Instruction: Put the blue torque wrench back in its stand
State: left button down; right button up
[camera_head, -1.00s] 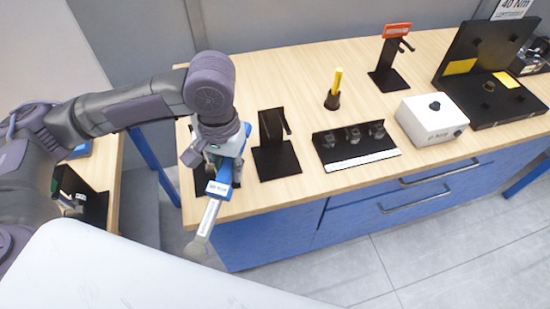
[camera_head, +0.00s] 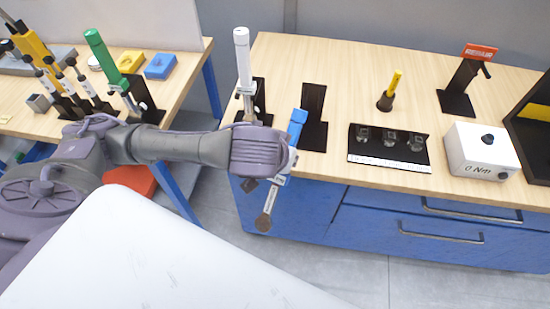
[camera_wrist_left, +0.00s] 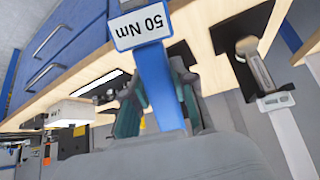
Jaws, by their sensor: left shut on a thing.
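The blue torque wrench (camera_head: 297,124) is in my left gripper (camera_head: 281,170), in front of the bench's front edge. Its blue handle end points up and its metal head hangs down to the lower left, tilted. In the left wrist view, my left gripper (camera_wrist_left: 160,95) is shut around the blue handle (camera_wrist_left: 158,78), which has a "50 Nm" label. An empty black stand (camera_head: 314,103) is on the bench just behind the wrench, apart from it. My wrist partly hides the gripper fingers in the head view. My right gripper is not in view.
A white-handled wrench (camera_head: 242,60) stands in a black stand left of the empty one. To the right are a socket tray (camera_head: 390,160), a yellow-handled tool (camera_head: 392,90), a white box (camera_head: 482,150) and a stand with a red "REPAIR" sign (camera_head: 481,51). A green-handled wrench (camera_head: 100,50) is on the left bench.

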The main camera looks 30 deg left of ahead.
pick_arm(q)
jog(key=w+d+r+n+t, duration=0.1)
jog(key=w+d+r+t, duration=0.1)
jog(key=w+d+t, duration=0.25)
notch_tip(320, 180, up, 7)
jog(key=s+n+t+y+p, duration=0.1)
jog(key=s+n+t+y, duration=0.1)
jog(key=t+y, duration=0.2)
jog(key=a+r+x, duration=0.1)
jog(key=x, duration=0.5)
jog(key=shift+r, duration=0.2)
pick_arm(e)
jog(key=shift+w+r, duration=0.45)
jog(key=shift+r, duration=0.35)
pick_arm(q)
jog(key=shift+g, duration=0.25)
